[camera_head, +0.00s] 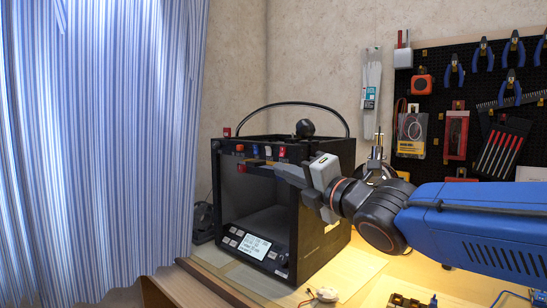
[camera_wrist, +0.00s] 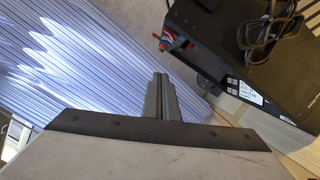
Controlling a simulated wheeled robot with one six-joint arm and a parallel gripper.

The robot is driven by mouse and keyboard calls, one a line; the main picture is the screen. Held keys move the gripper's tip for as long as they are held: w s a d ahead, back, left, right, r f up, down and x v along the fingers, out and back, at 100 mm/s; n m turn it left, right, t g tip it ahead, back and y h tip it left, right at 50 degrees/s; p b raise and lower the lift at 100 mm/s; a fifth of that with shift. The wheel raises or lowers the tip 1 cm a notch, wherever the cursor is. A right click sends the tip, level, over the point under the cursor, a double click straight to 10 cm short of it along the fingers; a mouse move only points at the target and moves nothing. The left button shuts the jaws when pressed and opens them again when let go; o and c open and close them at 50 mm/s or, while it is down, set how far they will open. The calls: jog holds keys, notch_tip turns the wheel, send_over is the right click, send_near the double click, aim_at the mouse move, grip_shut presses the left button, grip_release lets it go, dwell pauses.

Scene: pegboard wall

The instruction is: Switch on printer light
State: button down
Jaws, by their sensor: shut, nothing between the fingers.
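The black 3D printer (camera_head: 325,235) stands on the bench, with a lit display (camera_head: 246,242) low on its front. Its inside looks dark. Small red and blue parts (camera_head: 240,148) sit along its top front edge. My gripper (camera_head: 250,163) reaches in from the right, just in front of that edge, with its fingertips pointing left. In the wrist view my gripper (camera_wrist: 161,94) is shut with nothing between the fingers. There the printer (camera_wrist: 265,60) is at upper right, and a red and blue part (camera_wrist: 170,40) on it lies beyond the fingertips, apart from them.
A striped curtain (camera_head: 100,130) hangs at left. A pegboard (camera_head: 465,115) with pliers and other tools is on the wall at right. A black spool or cable arch (camera_head: 290,106) rises above the printer. Small electronics (camera_head: 405,300) lie on the bench in front.

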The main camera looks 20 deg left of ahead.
aim_at(268, 151)
jog(key=w+a+r, duration=0.2)
jog(key=w+a, duration=0.4)
jog(key=w, duration=0.3)
jog(key=shift+a+r, duration=0.3)
jog(key=shift+a, duration=0.05)
dwell(0.4)
